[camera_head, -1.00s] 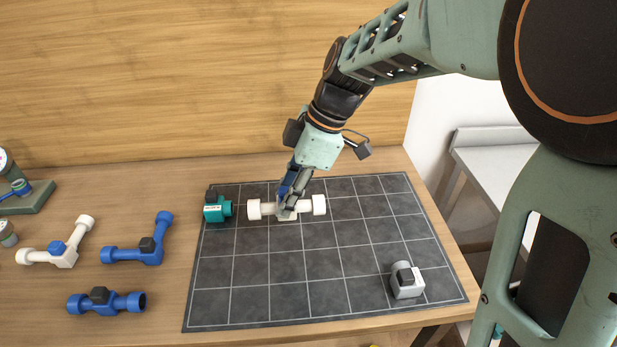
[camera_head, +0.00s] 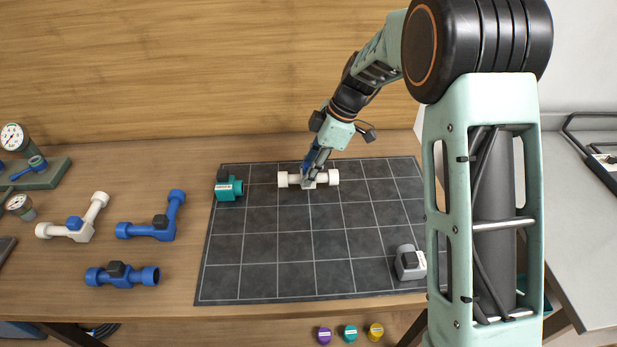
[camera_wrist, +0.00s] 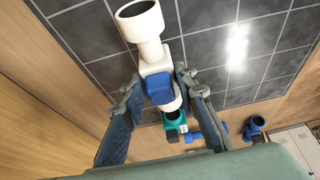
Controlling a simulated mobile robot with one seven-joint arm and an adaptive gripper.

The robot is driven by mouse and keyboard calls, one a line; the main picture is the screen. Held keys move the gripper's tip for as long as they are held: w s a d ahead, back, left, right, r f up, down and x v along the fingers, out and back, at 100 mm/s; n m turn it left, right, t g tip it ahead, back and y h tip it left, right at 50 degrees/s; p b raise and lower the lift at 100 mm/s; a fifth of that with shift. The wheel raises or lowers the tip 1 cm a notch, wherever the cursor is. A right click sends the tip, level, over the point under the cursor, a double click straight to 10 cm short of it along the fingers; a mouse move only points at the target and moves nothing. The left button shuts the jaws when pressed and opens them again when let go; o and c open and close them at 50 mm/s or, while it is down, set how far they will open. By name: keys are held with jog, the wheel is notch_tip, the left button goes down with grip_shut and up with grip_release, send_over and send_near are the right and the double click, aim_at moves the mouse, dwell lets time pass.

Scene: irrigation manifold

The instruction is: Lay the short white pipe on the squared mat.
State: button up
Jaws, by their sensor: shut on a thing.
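The short white pipe (camera_head: 293,180) has a wide collar at each end and is near the back edge of the squared mat (camera_head: 280,245), left of its middle. My gripper (camera_head: 311,180) is shut around the pipe's middle from above. In the wrist view the white pipe (camera_wrist: 145,25) passes between the two fingertips, with a blue block (camera_wrist: 160,90) on its middle. The pipe appears level over the mat. I cannot tell whether it touches the mat or hangs just above it.
A teal valve (camera_head: 229,188) stands at the mat's back left corner. A grey fitting (camera_head: 409,262) is at its front right. Left of the mat lie a bent white pipe (camera_head: 75,230), a bent blue pipe (camera_head: 155,228) and a straight blue pipe (camera_head: 121,275). The mat's middle is clear.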

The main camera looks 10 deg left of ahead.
jog(key=shift+f, duration=1.6)
jog(key=o, duration=1.2)
jog(key=shift+r, duration=0.15)
jog(key=shift+r, duration=0.25)
jog(key=v, duration=1.1)
jog(key=shift+w+d+r, duration=0.1)
jog(key=shift+d+r, duration=0.1)
jog(key=shift+d, duration=0.05)
